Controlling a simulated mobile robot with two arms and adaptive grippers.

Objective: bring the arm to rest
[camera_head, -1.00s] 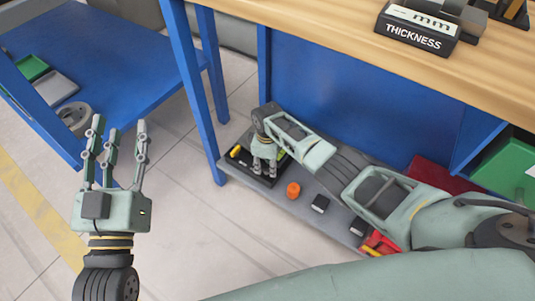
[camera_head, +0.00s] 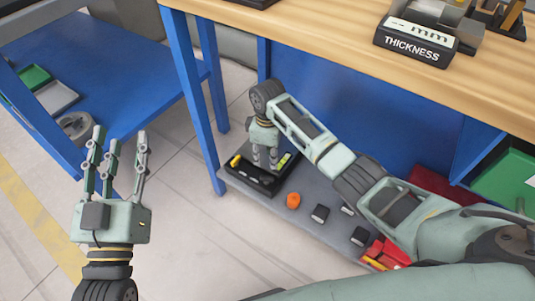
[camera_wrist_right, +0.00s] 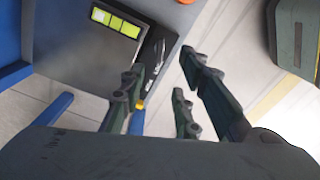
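My right arm reaches from the lower right of the head view over the low grey shelf. Its gripper (camera_head: 265,160) points down just above a black tray (camera_head: 242,183) that holds yellow and dark pieces. In the right wrist view the right gripper (camera_wrist_right: 160,85) has its fingers spread apart with nothing between them, and the tray (camera_wrist_right: 155,55) lies beyond them. My left gripper (camera_head: 115,165) stands upright at the left of the head view, fingers apart and empty, over open floor.
An orange piece (camera_head: 293,200) and several black blocks (camera_head: 320,213) lie on the shelf (camera_head: 270,205) beside a red and yellow item (camera_head: 385,253). A wooden tabletop (camera_head: 320,40) with a "THICKNESS" block (camera_head: 415,42) overhangs it. A blue table (camera_head: 110,60) stands left.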

